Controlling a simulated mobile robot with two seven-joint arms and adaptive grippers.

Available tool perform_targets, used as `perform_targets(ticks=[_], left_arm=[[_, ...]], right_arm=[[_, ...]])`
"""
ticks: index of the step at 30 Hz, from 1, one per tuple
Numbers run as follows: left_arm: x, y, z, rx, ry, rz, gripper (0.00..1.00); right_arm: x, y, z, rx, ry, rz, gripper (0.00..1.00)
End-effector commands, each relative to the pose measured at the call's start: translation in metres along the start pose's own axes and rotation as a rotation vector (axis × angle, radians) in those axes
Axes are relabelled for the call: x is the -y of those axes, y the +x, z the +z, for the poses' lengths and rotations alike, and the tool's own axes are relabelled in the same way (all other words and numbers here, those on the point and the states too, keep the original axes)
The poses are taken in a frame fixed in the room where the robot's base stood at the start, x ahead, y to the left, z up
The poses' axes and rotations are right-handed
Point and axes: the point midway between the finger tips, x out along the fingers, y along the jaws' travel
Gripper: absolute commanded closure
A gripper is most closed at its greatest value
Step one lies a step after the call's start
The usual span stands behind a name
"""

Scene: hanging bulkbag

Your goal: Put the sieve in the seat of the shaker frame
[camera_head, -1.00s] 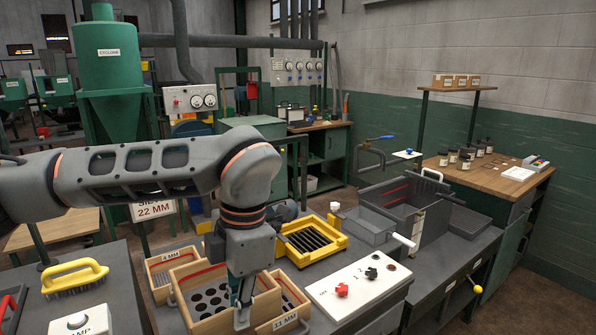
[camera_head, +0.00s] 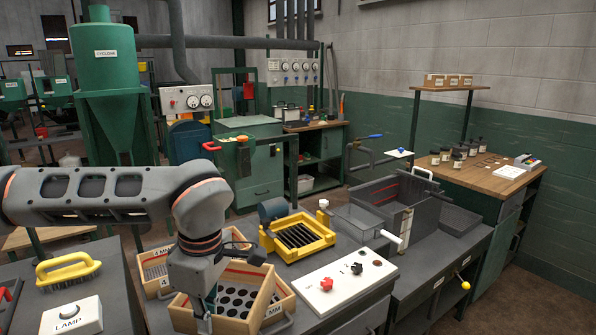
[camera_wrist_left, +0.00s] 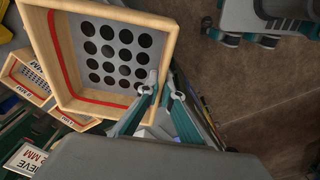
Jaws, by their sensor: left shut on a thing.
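The held sieve is a square wooden box with a red inner stripe and a grey plate of large round holes. In the head view the sieve (camera_head: 262,299) is at the bottom, left of the shaker frame and tilted. My left gripper (camera_head: 204,312) is shut on its near wall; the left wrist view shows the fingertips (camera_wrist_left: 163,92) at the sieve's rim (camera_wrist_left: 170,42). The yellow shaker frame (camera_head: 323,239) stands on the bench; its seat shows dark slats and no sieve.
Other wooden sieves, one marked 4 MM (camera_head: 160,257), are beside and partly behind the held one. A white control box (camera_head: 340,283) with red and black knobs lies in front of the shaker frame.

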Motion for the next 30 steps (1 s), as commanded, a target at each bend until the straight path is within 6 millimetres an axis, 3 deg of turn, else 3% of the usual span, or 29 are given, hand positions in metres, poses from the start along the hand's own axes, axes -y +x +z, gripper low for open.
perform_targets(ticks=[9, 18, 24, 30], left_arm=[[0.012, 0.037, -0.042, -0.001, 0.625, 0.06, 1.0], [0.029, 0.065, -0.066, -0.007, 1.149, 0.112, 1.0], [0.037, 0.073, -0.071, -0.011, 1.321, 0.131, 1.0], [0.038, 0.075, -0.072, -0.012, 1.358, 0.135, 1.0]], right_arm=[[-0.001, 0.0, 0.001, 0.002, -0.001, 0.0, 0.6], [-0.001, 0.0, 0.005, 0.008, -0.003, 0.0, 0.6], [-0.001, 0.0, 0.005, 0.008, -0.003, 0.0, 0.6], [-0.001, 0.0, 0.004, 0.007, -0.003, 0.0, 0.6]])
